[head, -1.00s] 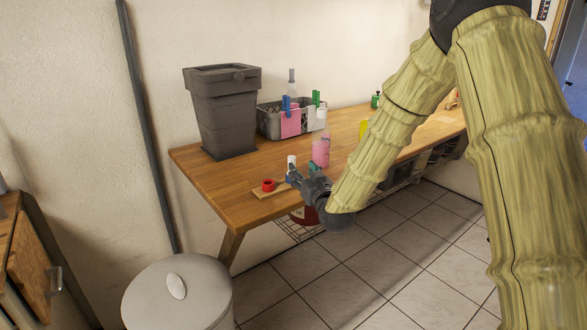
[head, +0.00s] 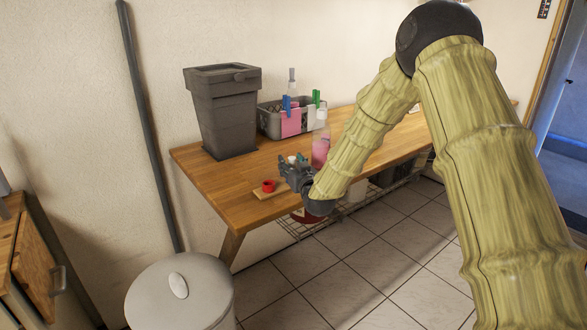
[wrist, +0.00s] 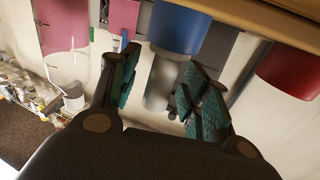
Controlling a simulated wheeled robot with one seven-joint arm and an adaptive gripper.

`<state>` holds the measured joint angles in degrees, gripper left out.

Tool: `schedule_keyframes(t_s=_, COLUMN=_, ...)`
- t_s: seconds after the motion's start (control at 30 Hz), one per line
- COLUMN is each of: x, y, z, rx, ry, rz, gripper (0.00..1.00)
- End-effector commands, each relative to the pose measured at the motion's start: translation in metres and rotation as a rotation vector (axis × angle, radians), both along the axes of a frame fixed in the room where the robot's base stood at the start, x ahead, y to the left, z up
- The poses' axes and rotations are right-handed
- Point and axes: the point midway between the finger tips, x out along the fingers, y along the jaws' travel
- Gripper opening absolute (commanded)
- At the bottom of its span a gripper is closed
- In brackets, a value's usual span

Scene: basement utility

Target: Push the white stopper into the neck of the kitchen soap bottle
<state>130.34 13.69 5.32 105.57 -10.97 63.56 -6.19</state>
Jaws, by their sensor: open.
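A bottle with pink liquid and a clear upper part (head: 320,152) stands on the wooden table; I take it as the soap bottle, but no label is readable. It shows upside down at the left of the wrist view (wrist: 65,28). The white stopper (head: 291,158) is mostly hidden behind my gripper (head: 283,168) in the head view. In the wrist view, a shaded pale cylinder (wrist: 160,82), probably the stopper, joins a blue holder (wrist: 180,28). It lies between the open fingers of my gripper (wrist: 158,95), with gaps visible on both sides.
A red holder (head: 268,186) sits on a small board (head: 272,191) near the table's front edge, right of the fingers in the wrist view. A dark bin (head: 222,115) and a grey crate (head: 270,122) with clipped pink and white tags stand behind. Table left of the board is clear.

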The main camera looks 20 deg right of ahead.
Motion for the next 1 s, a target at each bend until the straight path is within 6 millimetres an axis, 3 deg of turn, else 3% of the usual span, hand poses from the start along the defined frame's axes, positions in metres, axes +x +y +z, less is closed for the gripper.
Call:
schedule_keyframes(t_s=0.13, x=0.0, y=-0.001, z=0.0, rx=0.0, ry=0.0, rz=-0.001, gripper=0.45)
schedule_keyframes(t_s=0.37, x=-0.001, y=-0.001, z=0.0, rx=0.0, ry=0.0, rz=-0.001, gripper=0.03)
schedule_keyframes(t_s=0.77, x=0.0, y=-0.001, z=0.002, rx=0.0, ry=-0.001, rz=-0.001, gripper=0.03)
schedule_keyframes(t_s=1.0, x=0.0, y=-0.001, z=0.02, rx=0.0, ry=-0.002, rz=-0.001, gripper=0.03)
